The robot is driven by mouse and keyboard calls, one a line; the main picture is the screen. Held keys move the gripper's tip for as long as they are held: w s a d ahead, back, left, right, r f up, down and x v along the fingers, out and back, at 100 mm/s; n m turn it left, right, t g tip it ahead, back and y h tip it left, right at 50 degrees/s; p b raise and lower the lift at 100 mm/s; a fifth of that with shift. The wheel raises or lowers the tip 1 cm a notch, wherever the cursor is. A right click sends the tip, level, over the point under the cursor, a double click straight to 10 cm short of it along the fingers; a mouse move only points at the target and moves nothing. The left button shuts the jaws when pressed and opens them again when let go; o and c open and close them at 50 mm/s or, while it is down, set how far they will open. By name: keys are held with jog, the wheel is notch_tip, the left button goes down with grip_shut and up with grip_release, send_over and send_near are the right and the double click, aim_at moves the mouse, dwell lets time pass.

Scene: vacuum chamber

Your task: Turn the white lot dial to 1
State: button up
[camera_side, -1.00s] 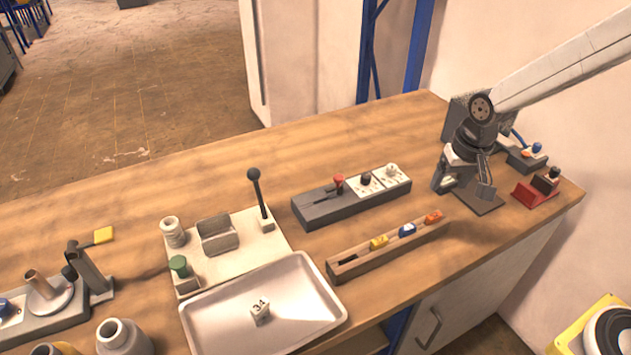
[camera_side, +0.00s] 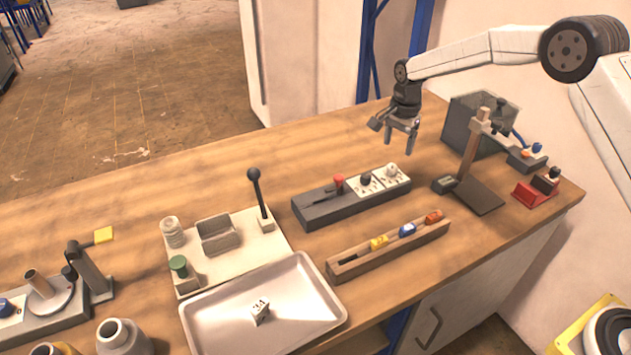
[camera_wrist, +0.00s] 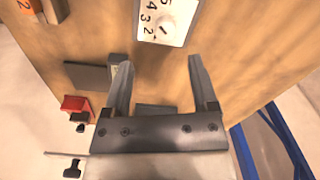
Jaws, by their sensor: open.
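The white lot dial (camera_side: 391,171) is a pale knob on a white plate at the right end of a dark grey control block (camera_side: 325,206). A black knob (camera_side: 366,180) on a similar plate and a red-topped lever (camera_side: 338,181) sit to its left. In the wrist view the dial (camera_wrist: 163,28) is at the top, partly cut off, with black numbers beside it. My gripper (camera_side: 399,147) is open and empty, fingers down, in the air above and behind the dial. Its spread fingers also show in the wrist view (camera_wrist: 162,72).
A wooden rack (camera_side: 355,264) with yellow, blue and orange pieces lies in front of the block. A post stand (camera_side: 472,148) and a dark grey box (camera_side: 455,124) stand right of my gripper.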

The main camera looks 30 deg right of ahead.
aim_at(392, 166)
jog(key=shift+w+d+f+m, duration=0.1)
jog(key=shift+w+f+m, duration=0.15)
jog(key=shift+w+m, duration=0.2)
jog(key=shift+f, duration=3.9)
grip_shut()
